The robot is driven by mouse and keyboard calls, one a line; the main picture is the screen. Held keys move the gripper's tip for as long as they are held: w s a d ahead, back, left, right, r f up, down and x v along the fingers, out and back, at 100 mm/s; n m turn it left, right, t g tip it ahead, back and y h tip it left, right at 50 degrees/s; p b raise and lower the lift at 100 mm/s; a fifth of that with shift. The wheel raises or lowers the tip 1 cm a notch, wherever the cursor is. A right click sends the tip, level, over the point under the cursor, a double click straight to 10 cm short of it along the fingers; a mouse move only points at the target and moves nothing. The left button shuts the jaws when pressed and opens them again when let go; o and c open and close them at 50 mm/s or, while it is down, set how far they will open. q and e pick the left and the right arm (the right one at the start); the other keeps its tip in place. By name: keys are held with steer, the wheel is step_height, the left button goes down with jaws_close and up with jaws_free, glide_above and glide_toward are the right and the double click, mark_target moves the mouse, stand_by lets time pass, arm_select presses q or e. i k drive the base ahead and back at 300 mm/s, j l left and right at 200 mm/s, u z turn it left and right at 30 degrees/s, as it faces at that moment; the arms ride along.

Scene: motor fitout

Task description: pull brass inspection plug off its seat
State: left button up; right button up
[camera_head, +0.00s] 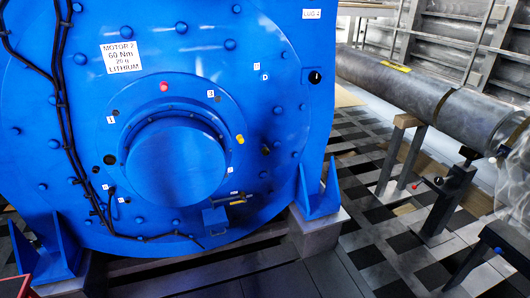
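The big blue motor housing (85,130) fills the left of the head view. A small yellow, brass-coloured plug (240,139) sits on the right side of the ring around its round central boss (177,165). Neither of my grippers is in view, and nothing touches either piece.
A red knob (164,86) and several dark holes lie around the boss. A black cable (63,100) runs down the left. A small blue box (215,220) with a brass-coloured fitting is low on the face. A grey shaft (420,90) lies on stands at right; tiled floor lies between.

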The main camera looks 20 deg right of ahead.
mark_target(265, 151)
steer(key=i+l+u, duration=0.45)
steer(key=i+l, duration=0.9)
